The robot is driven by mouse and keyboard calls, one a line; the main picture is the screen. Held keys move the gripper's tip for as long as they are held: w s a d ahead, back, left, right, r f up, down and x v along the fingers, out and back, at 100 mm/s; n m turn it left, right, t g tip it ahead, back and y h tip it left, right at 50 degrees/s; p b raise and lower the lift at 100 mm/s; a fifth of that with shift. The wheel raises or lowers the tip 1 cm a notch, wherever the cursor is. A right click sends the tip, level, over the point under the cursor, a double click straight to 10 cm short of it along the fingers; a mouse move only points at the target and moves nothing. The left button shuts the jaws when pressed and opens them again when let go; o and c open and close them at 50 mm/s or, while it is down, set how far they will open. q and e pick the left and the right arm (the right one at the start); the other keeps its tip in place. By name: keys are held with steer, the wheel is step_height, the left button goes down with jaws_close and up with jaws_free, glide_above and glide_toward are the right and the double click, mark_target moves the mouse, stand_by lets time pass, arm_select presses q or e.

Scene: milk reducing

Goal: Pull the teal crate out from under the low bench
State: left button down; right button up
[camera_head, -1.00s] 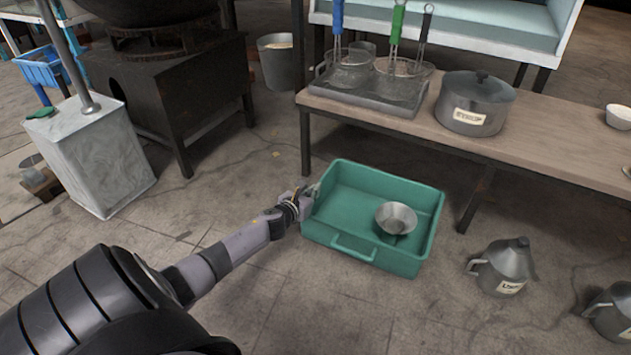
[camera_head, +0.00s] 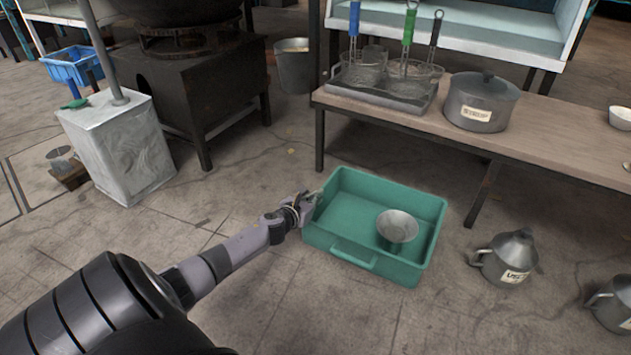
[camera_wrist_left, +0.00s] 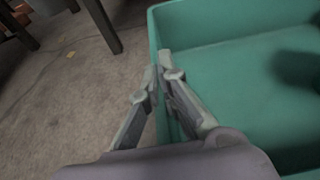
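The teal crate (camera_head: 395,269) stands on the floor in front of the low bench (camera_head: 560,150), clear of the bench top in the head view. A metal bowl or funnel (camera_head: 397,227) is inside it on the right. My left gripper (camera_head: 308,199) is at the crate's left wall. In the left wrist view, the fingers (camera_wrist_left: 164,76) are closed together on that wall of the crate (camera_wrist_left: 225,28), one on the outer side and one on the inner side. My right gripper is not in view.
A labelled metal jug (camera_head: 507,259) stands right of the crate, with another (camera_head: 612,306) at the right edge. A bench leg (camera_head: 319,140) is just behind the crate's left corner. A grey metal box (camera_head: 120,150) and dark stove (camera_head: 205,95) stand left. Floor in front is clear.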

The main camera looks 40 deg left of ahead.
arm_select(q)
steer(key=c, duration=1.7)
jaws_free()
steer(key=shift+s, duration=0.15)
steer(key=v, duration=1.1)
steer(key=shift+s+d+r, duration=0.1)
steer(key=shift+s, duration=0.25)
